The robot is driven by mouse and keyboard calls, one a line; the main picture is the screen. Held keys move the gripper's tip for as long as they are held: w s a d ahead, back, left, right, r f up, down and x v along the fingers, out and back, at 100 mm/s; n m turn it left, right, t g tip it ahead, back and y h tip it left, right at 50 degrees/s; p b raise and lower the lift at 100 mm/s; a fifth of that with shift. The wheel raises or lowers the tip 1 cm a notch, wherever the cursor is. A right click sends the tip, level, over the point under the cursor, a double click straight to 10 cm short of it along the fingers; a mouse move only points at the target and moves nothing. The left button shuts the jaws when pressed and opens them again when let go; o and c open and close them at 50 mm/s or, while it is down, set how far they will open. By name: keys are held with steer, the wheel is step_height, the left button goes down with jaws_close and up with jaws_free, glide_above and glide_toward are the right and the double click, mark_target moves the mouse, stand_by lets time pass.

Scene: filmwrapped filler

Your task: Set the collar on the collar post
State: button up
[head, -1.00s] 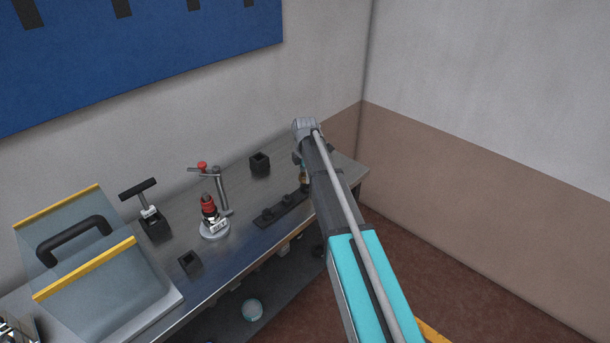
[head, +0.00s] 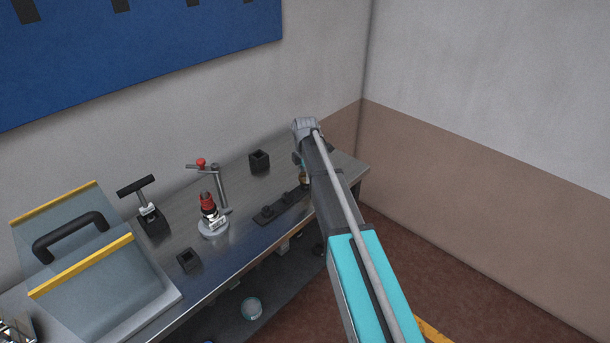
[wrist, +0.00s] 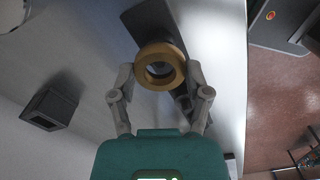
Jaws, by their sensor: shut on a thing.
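The collar, a brass-coloured ring (wrist: 148,50), is held between the two fingers of my gripper (wrist: 160,76) in the wrist view, its hole facing the camera. A small brass patch of the collar (head: 305,179) shows beside my arm in the head view. A dark rail (head: 268,213) with short raised pieces lies on the bench left of my gripper. The dark bar (wrist: 150,18) behind the collar in the wrist view looks like this rail. I cannot tell which piece is the collar post, or whether the collar touches anything below. My arm hides the rail's right end.
On the steel bench (head: 232,243) stand a black open box (head: 259,161), a smaller black box (head: 188,261), a red-topped fixture (head: 209,212), a T-handled tool (head: 147,207) and a clear cover with a black handle (head: 70,236). The black box also shows in the wrist view (wrist: 50,108).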

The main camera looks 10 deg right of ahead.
steer(key=shift+f+b, duration=0.65)
steer(key=shift+f, duration=0.1)
steer(key=o, duration=1.3)
steer(key=shift+c, duration=0.2)
steer(key=shift+r, duration=0.15)
step_height(320, 180, up, 8)
steer(key=p, duration=0.8)
steer(key=shift+r, duration=0.15)
steer(key=shift+s, duration=0.1)
steer(key=s+m, duration=2)
steer(key=s, duration=0.9)
steer(key=shift+d+m, duration=0.25)
steer(key=shift+m, duration=0.05)
